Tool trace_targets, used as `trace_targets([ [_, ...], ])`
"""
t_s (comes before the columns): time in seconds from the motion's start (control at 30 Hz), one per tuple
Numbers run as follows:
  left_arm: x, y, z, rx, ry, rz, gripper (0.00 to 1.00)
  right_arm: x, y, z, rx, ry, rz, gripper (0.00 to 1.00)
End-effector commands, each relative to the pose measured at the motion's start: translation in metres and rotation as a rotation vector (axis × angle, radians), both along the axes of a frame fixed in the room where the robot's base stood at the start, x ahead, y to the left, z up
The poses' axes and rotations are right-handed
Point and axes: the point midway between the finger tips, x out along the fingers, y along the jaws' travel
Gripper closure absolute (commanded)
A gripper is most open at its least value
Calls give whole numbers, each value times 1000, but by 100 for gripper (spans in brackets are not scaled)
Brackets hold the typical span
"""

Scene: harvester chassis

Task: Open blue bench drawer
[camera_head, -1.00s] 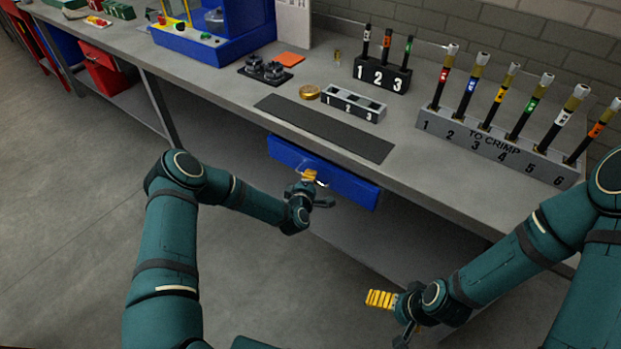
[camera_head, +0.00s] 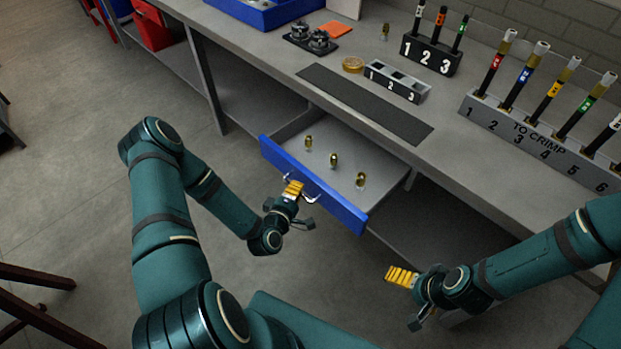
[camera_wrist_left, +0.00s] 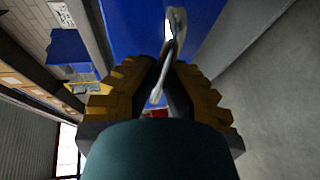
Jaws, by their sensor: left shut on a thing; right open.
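The blue bench drawer (camera_head: 338,205) is pulled out from under the workbench, and its grey inside shows. Several small brass fittings (camera_head: 334,160) stand in it. My left gripper (camera_head: 293,190) is at the drawer front, shut on the metal drawer handle (camera_head: 312,197). In the left wrist view the handle (camera_wrist_left: 172,50) runs between the yellow finger pads (camera_wrist_left: 160,90), with the blue drawer front (camera_wrist_left: 130,28) behind. My right gripper (camera_head: 400,277) is open and empty, out in front of the bench to the right of the drawer.
The grey workbench (camera_head: 262,62) holds a dark mat (camera_head: 365,103), a small 1-2-3 block (camera_head: 397,82), a black 1-2-3 stand (camera_head: 430,54) and a numbered "TO CRIMP" rack (camera_head: 535,142). A brown wooden piece of furniture (camera_head: 40,315) stands at lower left. The floor between is clear.

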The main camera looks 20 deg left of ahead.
Motion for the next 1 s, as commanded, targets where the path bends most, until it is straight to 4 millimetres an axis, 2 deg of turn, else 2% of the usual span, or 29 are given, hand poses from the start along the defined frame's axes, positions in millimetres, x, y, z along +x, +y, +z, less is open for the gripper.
trace_targets([
  [0.1,-14,7,-1,3,3,6,100,0,0,0,0,0,0,0],
  [0.3,-25,11,-1,4,2,5,100,0,0,0,0,0,0,0],
  [0.7,-26,12,-1,4,1,4,100,0,0,0,0,0,0,0],
  [0.73,-26,12,-1,4,1,4,79,0,0,0,0,0,0,0],
  [0.8,-26,12,-1,4,1,4,59,0,0,0,0,0,0,0],
  [1.0,-26,11,0,2,0,2,59,0,0,0,0,0,0,0],
])
